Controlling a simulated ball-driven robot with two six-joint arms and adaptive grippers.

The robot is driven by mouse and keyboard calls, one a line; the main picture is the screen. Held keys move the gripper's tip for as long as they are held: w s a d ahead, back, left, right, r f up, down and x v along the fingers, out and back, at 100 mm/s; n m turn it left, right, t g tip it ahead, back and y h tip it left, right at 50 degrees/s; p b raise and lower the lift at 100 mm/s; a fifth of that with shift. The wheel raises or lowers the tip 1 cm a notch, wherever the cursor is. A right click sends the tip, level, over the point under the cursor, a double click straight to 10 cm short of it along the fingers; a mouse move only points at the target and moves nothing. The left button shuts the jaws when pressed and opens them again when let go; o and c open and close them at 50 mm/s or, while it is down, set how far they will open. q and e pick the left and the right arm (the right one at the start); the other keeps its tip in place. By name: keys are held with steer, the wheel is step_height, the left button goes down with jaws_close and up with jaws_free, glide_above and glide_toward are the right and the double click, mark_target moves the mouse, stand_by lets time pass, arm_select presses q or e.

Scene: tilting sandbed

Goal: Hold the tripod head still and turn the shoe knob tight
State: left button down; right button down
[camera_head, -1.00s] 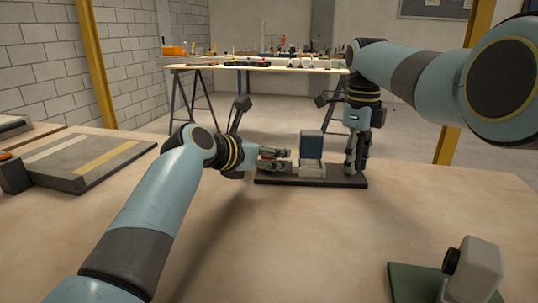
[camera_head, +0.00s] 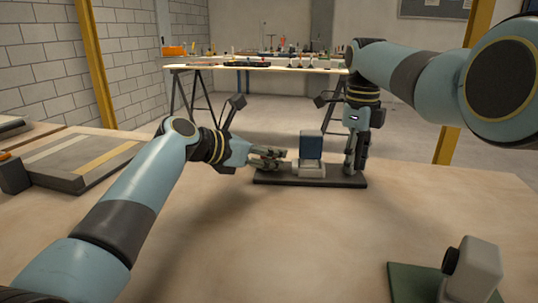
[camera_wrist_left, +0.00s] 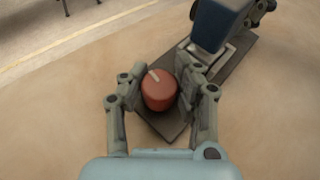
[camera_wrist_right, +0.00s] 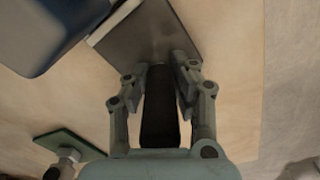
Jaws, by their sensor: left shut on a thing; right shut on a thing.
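The tripod head stands on a dark base plate (camera_head: 335,181), with a light grey body (camera_head: 310,170) and a dark blue block (camera_head: 311,146) on top. A red knob (camera_wrist_left: 158,90) with a pale mark on its top is at one end of the plate. My left gripper (camera_head: 283,160) is shut on the red knob, one finger on each side in the left wrist view. My right gripper (camera_head: 355,170) is at the plate's right end, pointing down. It is shut on a dark upright bar (camera_wrist_right: 160,110), seen between its fingers in the right wrist view.
A grey camera-like object (camera_head: 475,268) sits on a green mat (camera_head: 412,283) at the front right. A flat grey slab with stripes (camera_head: 75,162) lies at the left. The bench top (camera_head: 260,240) between them is clear.

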arm_select(q)
steer(key=m+g+h, duration=0.1)
steer(key=m+g, duration=0.1)
steer(key=m+g+h, duration=0.1)
steer(key=m+g, duration=0.1)
steer(key=shift+a+f+h, duration=0.1)
steer(key=shift+f+h, duration=0.05)
steer(key=shift+h, duration=0.15)
steer(key=shift+m+g, duration=0.4)
steer(key=shift+s+a+f, duration=0.1)
steer(key=shift+f, duration=0.1)
stand_by(0.7)
steer(key=c, duration=1.1)
jaws_free()
steer(key=shift+o, duration=1)
steer(key=shift+r, duration=0.15)
steer(key=v, duration=1.1)
steer(key=shift+a+r, duration=0.1)
steer(key=shift+a, duration=0.25)
